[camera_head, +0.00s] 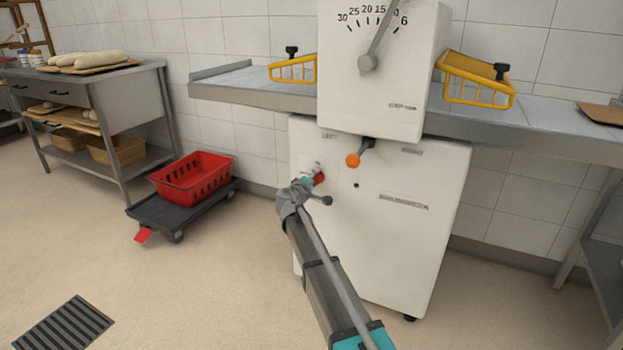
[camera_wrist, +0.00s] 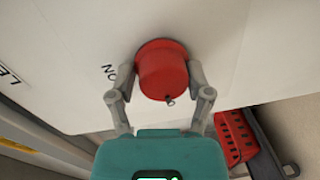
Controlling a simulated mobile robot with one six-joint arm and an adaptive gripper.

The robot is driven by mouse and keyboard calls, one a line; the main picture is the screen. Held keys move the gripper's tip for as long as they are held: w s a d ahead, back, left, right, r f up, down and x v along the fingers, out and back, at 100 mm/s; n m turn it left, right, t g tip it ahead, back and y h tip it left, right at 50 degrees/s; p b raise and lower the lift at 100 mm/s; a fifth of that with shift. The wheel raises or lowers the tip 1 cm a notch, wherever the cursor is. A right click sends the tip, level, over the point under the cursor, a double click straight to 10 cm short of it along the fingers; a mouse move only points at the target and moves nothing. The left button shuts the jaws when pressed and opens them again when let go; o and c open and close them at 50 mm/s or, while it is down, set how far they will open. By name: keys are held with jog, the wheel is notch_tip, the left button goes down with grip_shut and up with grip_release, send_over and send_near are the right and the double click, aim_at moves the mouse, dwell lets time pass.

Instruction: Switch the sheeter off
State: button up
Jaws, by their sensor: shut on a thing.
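The sheeter is a white machine body (camera_head: 385,235) with a thickness dial and pointer on its upper housing (camera_head: 395,85). A red rotary knob (camera_wrist: 163,75) sits on its white front panel, beside dark lettering that is upside down in the wrist view. The knob's exact pointing is unclear.
Yellow guards (camera_head: 475,80) flank the housing above the belt tables. A red crate (camera_head: 192,178) on a dark dolly (camera_head: 180,212) stands left. The floor in front is clear, with a drain grate (camera_head: 62,325).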

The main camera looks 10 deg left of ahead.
jog(key=shift+w+a, duration=0.1)
jog(key=o, duration=1)
jog(key=shift+f, duration=0.2)
jog(key=s+d+m+g+p, duration=0.1)
jog(key=s+d, duration=0.1)
jog(key=d, duration=0.2)
jog(key=s+d+f+m+g+h+p, duration=0.1)
jog(key=s+d+m+g, duration=0.1)
jog(key=d, duration=0.3)
jog(key=s+d+f+m+g+h+p, duration=0.1)
jog(key=s+d, duration=0.3)
jog(key=shift+d+m+g, duration=0.25)
jog(key=shift+m+g, duration=0.15)
jog(key=s+d+f+m+g+y+p, duration=0.2)
jog(key=s+d+f+m+g+p, duration=0.15)
jog(key=s+d, duration=0.55)
jog(key=s+d+f+m+g+y+p, duration=0.25)
jog(key=s+d+g, duration=0.2)
jog(key=s, duration=0.85)
jog(key=s+r+m+g+y+p, duration=0.2)
jog(key=s+r+g+y+p, duration=0.1)
jog(key=s, duration=0.9)
jog(key=r+p, duration=3.6)
jog(key=shift+w+a+r+p, duration=0.1)
jog(key=shift+a+r+p, duration=0.15)
jog(key=shift+p, duration=0.05)
